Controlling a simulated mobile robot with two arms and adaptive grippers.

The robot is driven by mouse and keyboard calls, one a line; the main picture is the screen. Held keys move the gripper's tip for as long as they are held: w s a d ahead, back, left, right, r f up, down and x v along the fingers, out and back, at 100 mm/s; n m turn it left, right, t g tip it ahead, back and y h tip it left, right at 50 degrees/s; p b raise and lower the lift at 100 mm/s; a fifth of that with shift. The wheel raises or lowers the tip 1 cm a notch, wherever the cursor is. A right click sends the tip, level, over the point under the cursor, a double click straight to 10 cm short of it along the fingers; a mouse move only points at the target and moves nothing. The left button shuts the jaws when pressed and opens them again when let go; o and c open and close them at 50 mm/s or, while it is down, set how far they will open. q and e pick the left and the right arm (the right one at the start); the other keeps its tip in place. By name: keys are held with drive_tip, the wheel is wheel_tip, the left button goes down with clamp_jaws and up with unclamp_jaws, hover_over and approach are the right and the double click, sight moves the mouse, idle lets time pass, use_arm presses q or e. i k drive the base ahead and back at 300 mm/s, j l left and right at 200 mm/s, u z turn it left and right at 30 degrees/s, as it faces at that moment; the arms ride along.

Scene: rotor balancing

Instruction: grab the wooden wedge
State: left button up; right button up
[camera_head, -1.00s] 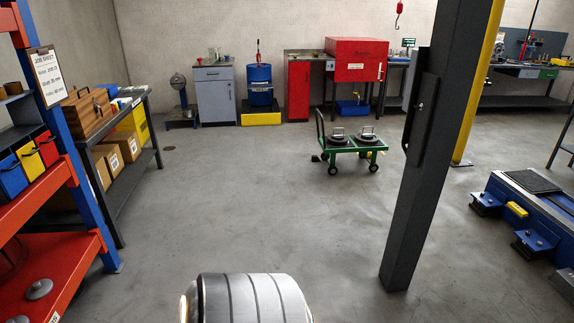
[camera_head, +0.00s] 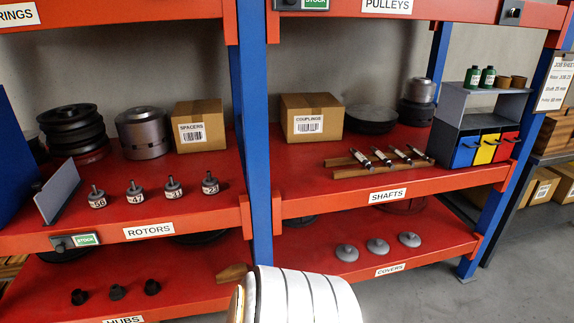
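A small brown wooden piece that looks like the wooden wedge (camera_head: 231,272) lies on the lower red shelf, at its right end near the blue post. Its lower right side is close to or partly behind a white and grey rounded part of my own body at the bottom of the view, so its full shape is hard to tell. Neither of my grippers shows in the head view.
A red and blue rack (camera_head: 258,130) fills most of the view. Its middle shelf holds numbered rotors (camera_head: 134,191), shafts (camera_head: 401,154) and cardboard boxes (camera_head: 199,125). Lower down are dark hubs (camera_head: 117,292) and grey covers (camera_head: 378,246). Free floor (camera_head: 440,292) shows at the lower right.

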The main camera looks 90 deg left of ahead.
sight(237, 271)
drive_tip(key=u, duration=3.25)
drive_tip(key=i+j+z, duration=0.15)
drive_tip(key=i+j, duration=0.25)
drive_tip(key=i+j+z, duration=0.1)
drive_tip(key=i+j, duration=0.25)
drive_tip(key=i+j+z, duration=0.15)
drive_tip(key=i+j, duration=0.15)
drive_tip(key=j, duration=0.25)
drive_tip(key=i+j+z, duration=0.15)
drive_tip(key=i+j, duration=0.2)
drive_tip(key=j, duration=0.15)
